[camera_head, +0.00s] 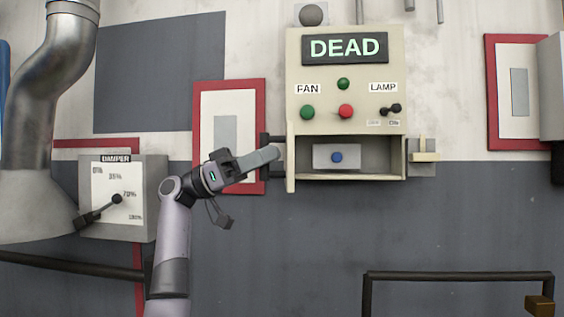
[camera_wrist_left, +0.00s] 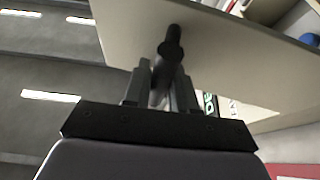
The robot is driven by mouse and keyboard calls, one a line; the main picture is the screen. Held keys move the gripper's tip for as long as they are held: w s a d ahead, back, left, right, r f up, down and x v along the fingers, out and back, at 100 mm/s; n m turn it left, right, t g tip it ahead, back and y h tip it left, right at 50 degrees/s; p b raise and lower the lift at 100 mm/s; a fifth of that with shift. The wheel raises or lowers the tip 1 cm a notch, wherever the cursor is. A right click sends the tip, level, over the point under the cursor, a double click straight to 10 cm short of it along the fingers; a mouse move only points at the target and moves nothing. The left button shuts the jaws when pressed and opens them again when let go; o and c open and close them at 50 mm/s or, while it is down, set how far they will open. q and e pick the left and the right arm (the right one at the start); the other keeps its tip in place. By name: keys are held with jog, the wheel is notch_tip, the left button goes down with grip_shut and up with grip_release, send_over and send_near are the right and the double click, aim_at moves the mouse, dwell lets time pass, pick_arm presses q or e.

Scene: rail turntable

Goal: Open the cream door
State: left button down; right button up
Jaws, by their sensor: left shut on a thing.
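The cream door (camera_head: 290,170) belongs to the lower compartment of the cream control box (camera_head: 365,110). It stands swung out at the compartment's left side, almost edge-on in the head view. The compartment is open and shows a blue button (camera_head: 337,157) on a pale plate. In the left wrist view the door is a broad cream panel (camera_wrist_left: 235,50) with a dark knob (camera_wrist_left: 172,45). My left gripper (camera_head: 272,155) is at the door's left; its fingers (camera_wrist_left: 160,85) are shut on the knob. My right gripper is in neither view.
A cream latch (camera_head: 426,157) sits right of the compartment. A damper box (camera_head: 125,200) with a lever and a metal duct (camera_head: 40,110) are at left. A dark rail (camera_head: 455,276) is at lower right. Red-framed panels (camera_head: 205,95) hang on the wall.

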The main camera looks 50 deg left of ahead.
pick_arm(q)
jog(key=shift+s+a, duration=0.45)
jog(key=shift+a, duration=0.25)
jog(key=shift+s+a, duration=0.4)
jog(key=shift+a, duration=0.25)
jog(key=shift+s+a, duration=0.45)
jog(key=shift+a, duration=0.25)
jog(key=c, duration=1.3)
grip_release()
jog(key=b+v, duration=0.1)
jog(key=v, duration=0.6)
jog(key=shift+b, duration=0.3)
jog(key=shift+s+a, duration=0.1)
jog(key=shift+s, duration=0.05)
